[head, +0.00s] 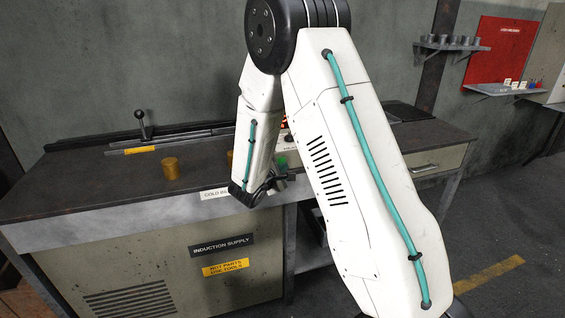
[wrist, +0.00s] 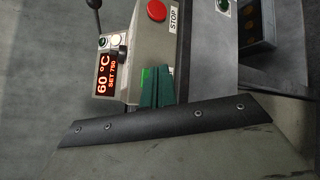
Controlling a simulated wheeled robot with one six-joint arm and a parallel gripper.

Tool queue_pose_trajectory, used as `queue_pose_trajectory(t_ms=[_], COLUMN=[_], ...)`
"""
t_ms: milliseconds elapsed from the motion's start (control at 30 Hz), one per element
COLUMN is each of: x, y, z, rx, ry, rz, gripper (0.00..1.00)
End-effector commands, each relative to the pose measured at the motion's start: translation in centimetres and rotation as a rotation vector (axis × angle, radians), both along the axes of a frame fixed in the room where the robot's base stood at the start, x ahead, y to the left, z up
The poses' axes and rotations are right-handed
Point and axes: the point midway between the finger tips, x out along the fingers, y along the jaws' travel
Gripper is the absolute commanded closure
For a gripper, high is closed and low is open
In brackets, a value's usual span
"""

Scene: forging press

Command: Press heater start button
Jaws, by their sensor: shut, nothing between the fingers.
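The heater's control box (wrist: 140,40) shows in the wrist view with a red STOP button (wrist: 157,10). A bright green patch (wrist: 147,74), seemingly the start button, lies below it, partly hidden by my gripper (wrist: 157,84). The dark green fingers are shut, empty and over this patch; I cannot tell whether they touch it. In the head view my gripper (head: 280,180) hangs at the bench's front edge, just below a green spot (head: 281,160). My arm hides most of the box there.
A display (wrist: 107,75) reads 60 °C, SET 750. The bench (head: 90,190) carries a brass cylinder (head: 171,168), a bar with a yellow band (head: 140,150) and a black-knobbed lever (head: 140,120). A cabinet labelled INDUCTION SUPPLY (head: 222,246) stands below. Floor is open at right.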

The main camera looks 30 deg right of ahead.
Motion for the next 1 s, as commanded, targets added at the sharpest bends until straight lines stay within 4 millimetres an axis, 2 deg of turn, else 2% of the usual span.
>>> queue_pose_trajectory(t_ms=[167, 600, 1000], x=[-0.5, -4.4, -4.8], y=[0.1, 1.3, 1.4], z=[0.0, 0.0, 0.0], rx=[0.000, 0.000, 0.000], ry=[0.001, 0.001, 0.000], rz=[0.000, 0.000, 0.000], gripper=[1.00, 1.00, 1.00])
